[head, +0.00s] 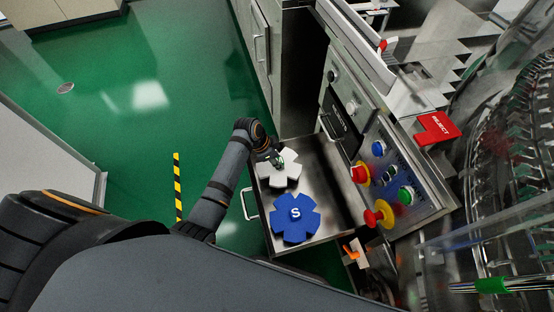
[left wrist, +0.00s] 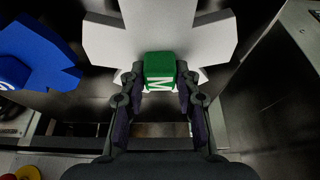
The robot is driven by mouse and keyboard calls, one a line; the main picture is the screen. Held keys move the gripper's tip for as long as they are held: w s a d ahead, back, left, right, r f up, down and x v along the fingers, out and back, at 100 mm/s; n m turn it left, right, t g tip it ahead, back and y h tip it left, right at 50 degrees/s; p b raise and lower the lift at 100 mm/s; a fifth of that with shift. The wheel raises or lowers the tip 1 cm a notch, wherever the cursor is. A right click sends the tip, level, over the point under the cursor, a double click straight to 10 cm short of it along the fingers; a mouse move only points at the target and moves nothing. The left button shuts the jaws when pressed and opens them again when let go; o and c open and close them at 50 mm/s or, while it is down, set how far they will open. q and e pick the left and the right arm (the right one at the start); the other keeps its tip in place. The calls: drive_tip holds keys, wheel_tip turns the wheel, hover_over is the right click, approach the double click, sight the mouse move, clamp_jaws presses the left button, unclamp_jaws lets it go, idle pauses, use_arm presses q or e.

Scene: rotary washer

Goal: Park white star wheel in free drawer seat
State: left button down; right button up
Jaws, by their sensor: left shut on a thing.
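The white star wheel (head: 288,178) is over the far part of the open metal drawer (head: 325,170). My left gripper (head: 277,160) is above it, with the arm coming in from the left. In the left wrist view the fingers (left wrist: 160,88) are shut on the green block marked M (left wrist: 160,70) at the middle of the white star wheel (left wrist: 215,38). I cannot tell whether the wheel rests on the drawer floor or hangs just above it. The seat under it is hidden. My right gripper is not in view.
A blue star wheel marked S (head: 296,228) lies in the near part of the drawer, close to the white one. The control panel with red, blue and green buttons (head: 405,195) stands right of the drawer. A red REJECT piece (head: 437,128) is behind it. Green floor lies left.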

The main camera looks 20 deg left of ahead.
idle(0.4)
use_arm(q)
drive_tip(key=c, duration=0.9)
unclamp_jaws()
drive_tip(key=v, duration=1.2)
